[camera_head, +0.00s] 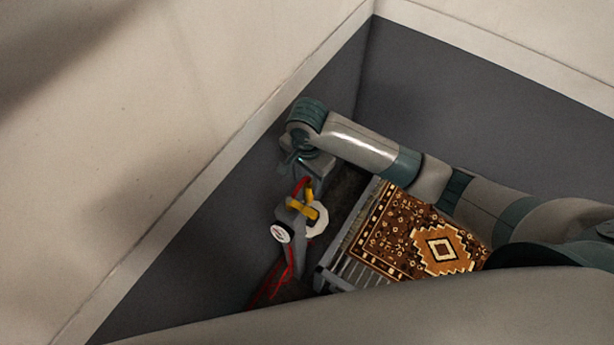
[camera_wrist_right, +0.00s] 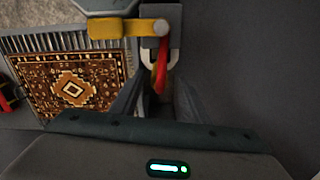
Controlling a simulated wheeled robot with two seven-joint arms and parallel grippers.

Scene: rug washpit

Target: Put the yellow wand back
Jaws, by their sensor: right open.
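The yellow wand part (camera_head: 304,210) sits on a grey fixture by the pit wall, with a red piece above it. In the right wrist view the yellow part (camera_wrist_right: 105,29) lies crosswise against a grey bracket (camera_wrist_right: 153,48), and a red piece (camera_wrist_right: 161,72) hangs below. My right gripper (camera_head: 302,172) is just above the fixture in the head view. In the wrist view my open right gripper (camera_wrist_right: 160,88) has the red piece beyond and between its fingers; I cannot tell if they touch. Most of the wand is hidden. My left gripper is not in view.
A patterned brown rug (camera_head: 430,240) lies on a slatted metal rack (camera_head: 345,272) right of the fixture. A red hose (camera_head: 290,262) runs downward. Dark pit walls (camera_head: 400,95) stand close by.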

